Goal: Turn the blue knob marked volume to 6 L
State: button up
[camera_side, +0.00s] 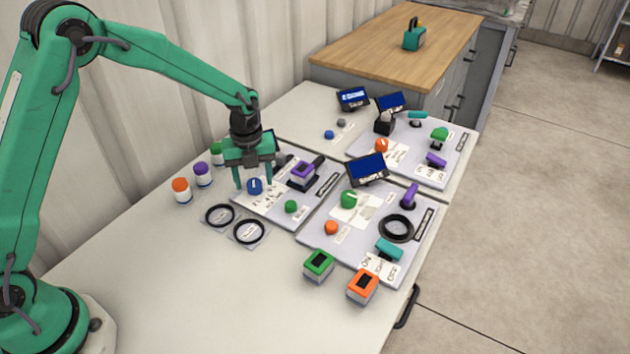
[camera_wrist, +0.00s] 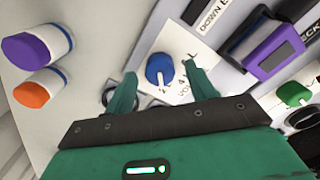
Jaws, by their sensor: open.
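The blue knob (camera_side: 255,186) sits on a white label plate on the left grey panel, and it has a white pointer line. In the wrist view the blue knob (camera_wrist: 160,69) lies just beyond and between the fingertips, its pointer toward the bottom of the picture. Part of the label's lettering shows, with "VO" and a "4" readable; the rest of the scale is hidden or too small. My green gripper (camera_side: 254,183) points down over the knob, with a finger on each side of it. In the wrist view my gripper (camera_wrist: 158,78) is open and empty; whether the fingers touch the knob is unclear.
A purple device (camera_side: 303,174) and a green knob (camera_side: 291,207) share the panel. Purple (camera_side: 202,174) and orange-capped jars (camera_side: 181,190) stand to the left. Two black rings (camera_side: 235,223) lie in front.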

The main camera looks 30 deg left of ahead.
jog(key=shift+f, duration=0.3)
jog(key=c, duration=1)
jog(key=shift+o, duration=0.2)
